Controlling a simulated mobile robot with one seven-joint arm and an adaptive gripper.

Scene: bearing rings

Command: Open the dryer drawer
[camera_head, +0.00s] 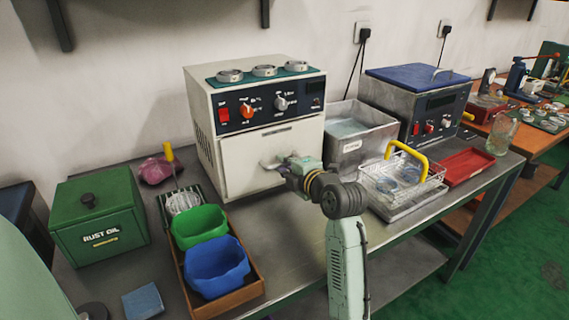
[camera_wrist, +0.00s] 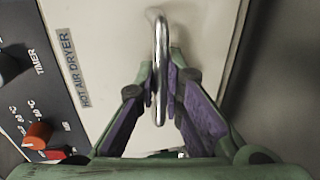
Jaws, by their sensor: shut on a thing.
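The hot air dryer (camera_head: 205,120) is a cream box on the bench with a dark control panel. Its drawer front (camera_head: 245,160) is the plain panel below the controls, and it looks closed, flush with the body. In the wrist view the drawer front (camera_wrist: 110,60) carries a shiny metal bar handle (camera_wrist: 162,60). My gripper (camera_head: 277,164) is in front of the drawer in the head view. In the wrist view my gripper (camera_wrist: 162,95) has its purple-padded fingers on both sides of the handle, shut on it. Most of the handle is hidden by my gripper in the head view.
Left of the dryer stand a green rust oil box (camera_head: 100,218) and a wooden tray (camera_head: 240,296) with green and blue bowls. On the right are a metal bath (camera_head: 345,133), a wire basket (camera_head: 430,183) and a red tray (camera_head: 468,166). Bare bench lies before the dryer.

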